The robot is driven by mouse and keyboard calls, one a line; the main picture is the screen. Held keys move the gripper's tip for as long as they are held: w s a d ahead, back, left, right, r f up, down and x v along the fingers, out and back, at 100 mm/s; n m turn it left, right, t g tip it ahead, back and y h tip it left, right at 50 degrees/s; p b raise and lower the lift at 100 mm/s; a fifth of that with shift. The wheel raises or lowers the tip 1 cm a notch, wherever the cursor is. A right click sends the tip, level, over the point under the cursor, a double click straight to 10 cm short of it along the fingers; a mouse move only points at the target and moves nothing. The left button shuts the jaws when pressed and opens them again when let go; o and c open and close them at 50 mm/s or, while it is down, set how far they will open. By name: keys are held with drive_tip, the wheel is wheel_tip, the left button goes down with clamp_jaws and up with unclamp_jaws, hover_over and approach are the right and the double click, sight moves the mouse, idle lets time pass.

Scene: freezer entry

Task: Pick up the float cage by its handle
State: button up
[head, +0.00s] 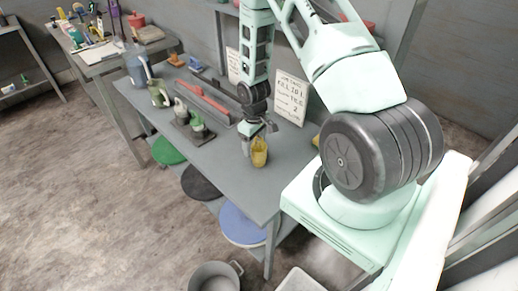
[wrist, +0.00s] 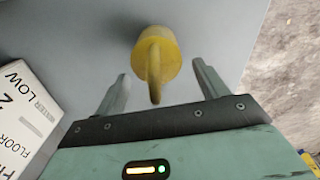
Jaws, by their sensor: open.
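The float cage (head: 259,152) is a small yellow cylinder-like piece standing on the grey table near its right end. In the wrist view the yellow float cage (wrist: 169,55) shows from above, with its curved yellow handle (wrist: 154,75) rising toward my gripper. My gripper (head: 258,132) is just above and beside it in the head view. In the wrist view my gripper (wrist: 158,80) is open, one finger on each side of the handle, and nothing is held. I cannot tell whether the fingers reach down to the handle's height.
A sign (head: 290,97) stands behind the float cage; a sign (wrist: 22,115) also shows at the wrist view's left. To the left on the table (head: 228,158) are a dark tray with bottles (head: 190,122), red bars (head: 203,97) and a jug (head: 158,93). The table's front edge is close.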

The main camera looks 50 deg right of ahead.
drive_tip(key=shift+f, duration=0.45)
drive_tip(key=c, duration=1)
drive_tip(key=shift+c, duration=0.2)
drive_tip(key=shift+r, duration=0.15)
